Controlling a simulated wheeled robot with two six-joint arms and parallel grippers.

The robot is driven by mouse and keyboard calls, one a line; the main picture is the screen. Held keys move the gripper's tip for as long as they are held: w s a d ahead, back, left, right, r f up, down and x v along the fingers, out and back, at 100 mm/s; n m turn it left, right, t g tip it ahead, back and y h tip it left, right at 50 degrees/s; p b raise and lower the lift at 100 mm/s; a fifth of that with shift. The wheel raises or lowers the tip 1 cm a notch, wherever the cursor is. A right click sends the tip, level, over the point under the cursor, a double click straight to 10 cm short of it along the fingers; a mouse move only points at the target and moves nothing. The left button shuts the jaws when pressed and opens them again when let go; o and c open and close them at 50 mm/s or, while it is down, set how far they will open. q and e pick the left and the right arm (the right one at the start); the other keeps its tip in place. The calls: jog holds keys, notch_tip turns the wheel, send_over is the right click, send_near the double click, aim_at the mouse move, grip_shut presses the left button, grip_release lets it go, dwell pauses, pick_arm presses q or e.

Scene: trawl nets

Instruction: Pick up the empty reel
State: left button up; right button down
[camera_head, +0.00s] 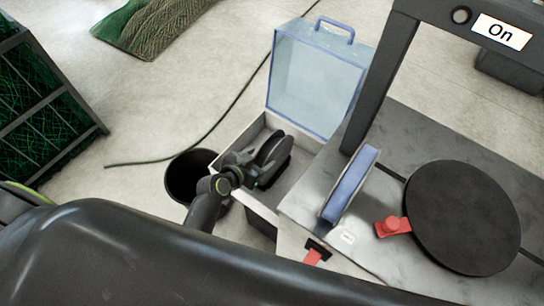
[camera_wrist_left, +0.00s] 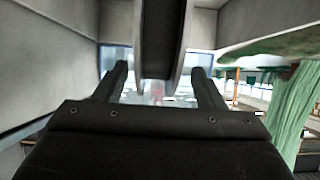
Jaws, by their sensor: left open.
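The empty reel (camera_head: 271,150) is dark, with round flanges, and stands upright in a light open-topped bay. No line shows on it, though my gripper partly covers it. My left gripper (camera_head: 257,166) is open at the near left side of the reel, reaching into the bay. In the left wrist view, the reel (camera_wrist_left: 159,40) hangs in the upper middle, between the two spread fingers (camera_wrist_left: 160,82). Gaps show on both sides of it. Whether a finger touches it further in cannot be told. My right gripper is not in view.
A clear blue hinged cover (camera_head: 318,80) stands raised behind the bay. A black bin (camera_head: 190,178) stands left of it. To the right, a metal bench holds a blue plate (camera_head: 350,184), a black disc (camera_head: 462,217) with a red clamp (camera_head: 392,226), and a dark frame (camera_head: 377,85).

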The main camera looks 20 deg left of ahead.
aim_at(266, 154)
pick_arm(q)
jog(key=shift+d+r+p+x, duration=0.1)
jog(key=shift+r+p+x, duration=0.1)
jog(key=shift+x, duration=1.1)
jog(key=shift+d+r+p+x, duration=0.1)
jog(key=shift+r+p+x, duration=0.1)
jog(key=shift+x, duration=1.1)
jog(key=shift+w, duration=0.1)
jog(key=shift+c, duration=0.3)
grip_shut()
